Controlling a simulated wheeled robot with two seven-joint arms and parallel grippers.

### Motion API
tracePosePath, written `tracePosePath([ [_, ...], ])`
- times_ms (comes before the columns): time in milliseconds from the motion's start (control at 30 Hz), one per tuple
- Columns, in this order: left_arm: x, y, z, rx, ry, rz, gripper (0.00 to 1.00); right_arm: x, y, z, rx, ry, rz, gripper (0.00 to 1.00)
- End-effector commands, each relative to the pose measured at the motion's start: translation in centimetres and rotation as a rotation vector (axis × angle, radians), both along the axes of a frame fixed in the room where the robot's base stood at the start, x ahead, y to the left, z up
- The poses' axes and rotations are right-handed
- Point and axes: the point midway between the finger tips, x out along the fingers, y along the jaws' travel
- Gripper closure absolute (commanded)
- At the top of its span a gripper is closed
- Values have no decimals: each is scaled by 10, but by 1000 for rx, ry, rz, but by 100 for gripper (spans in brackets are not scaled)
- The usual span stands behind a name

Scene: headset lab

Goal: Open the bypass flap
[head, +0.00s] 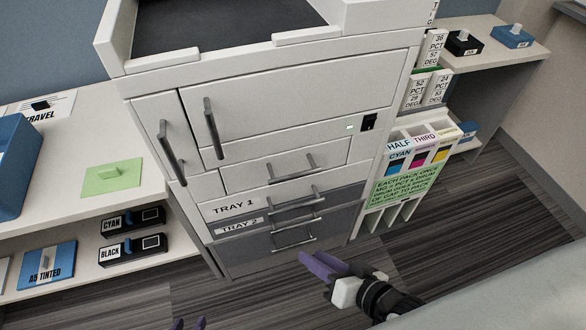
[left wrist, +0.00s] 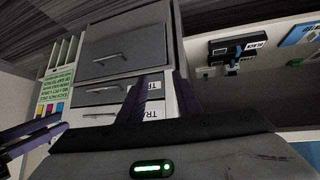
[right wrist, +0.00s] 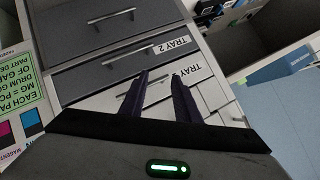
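The white printer (head: 270,95) stands ahead, and all its panels look shut. No panel is legibly labelled as the bypass flap. A pale panel (head: 245,178) with a horizontal handle (head: 282,162) sits above the drawer marked TRAY 1 (head: 232,207). Above it is a large front panel (head: 300,90) with an upright handle (head: 212,128); a narrow panel with another upright handle (head: 170,140) is at left. My right gripper (head: 312,262) is open and empty, in front of the lower drawers. My left gripper (head: 188,323) is open and empty at the bottom edge, its fingertips alone showing.
At right are a rack with a green sign (head: 402,185) and shelves with labelled packs. The striped floor before the printer is clear.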

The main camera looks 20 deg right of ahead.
Motion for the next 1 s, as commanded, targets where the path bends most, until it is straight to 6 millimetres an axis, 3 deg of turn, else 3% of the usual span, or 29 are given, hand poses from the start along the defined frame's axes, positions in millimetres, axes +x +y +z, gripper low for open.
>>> tracePosePath([
  [33,0,1,9,-1,0,2,69,17,-3,27,154,-12,-55,71],
  [100,-2,3,12,1,4,5,69,35,-9,55,384,-7,-142,71],
  [200,-4,5,13,4,11,9,69,56,-22,86,664,20,-247,71],
  [333,-3,7,16,5,10,13,69,73,-37,109,895,49,-335,71],
  [533,-3,8,16,4,7,14,69,89,-39,113,980,61,-370,71],
  [1000,-4,7,16,4,10,11,69,160,-7,98,974,62,-366,71],
])
